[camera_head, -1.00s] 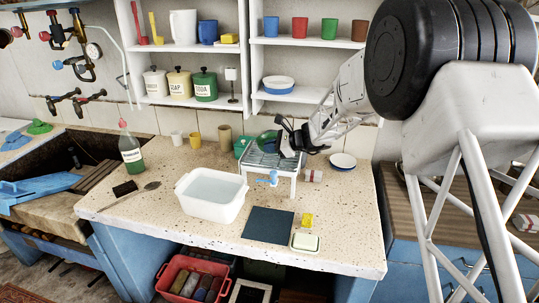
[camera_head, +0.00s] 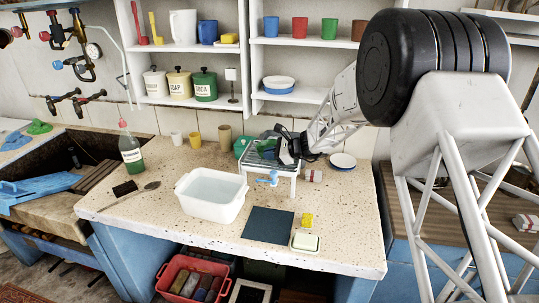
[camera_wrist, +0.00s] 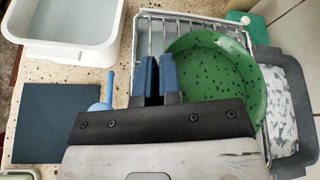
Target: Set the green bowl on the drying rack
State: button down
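The green bowl (camera_wrist: 215,85), with dark speckles, sits over the wire drying rack (camera_wrist: 150,40) in the wrist view, its open side up. In the head view, the bowl (camera_head: 267,149) is small and partly hidden by my gripper (camera_head: 285,146). The rack (camera_head: 284,172) stands on the counter with a blue spout at its front. My gripper (camera_wrist: 158,78) has its two blue fingers close together at the bowl's near-left rim, one outside and one over the inside. It looks shut on the rim, though the contact is partly hidden.
A white basin (camera_head: 210,195) of water stands left of the rack. A plate (camera_head: 343,161) is at right.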

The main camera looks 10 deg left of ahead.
jog(key=c, duration=1.3)
grip_release()
jog(key=v, duration=1.2)
jog(key=shift+r, duration=0.1)
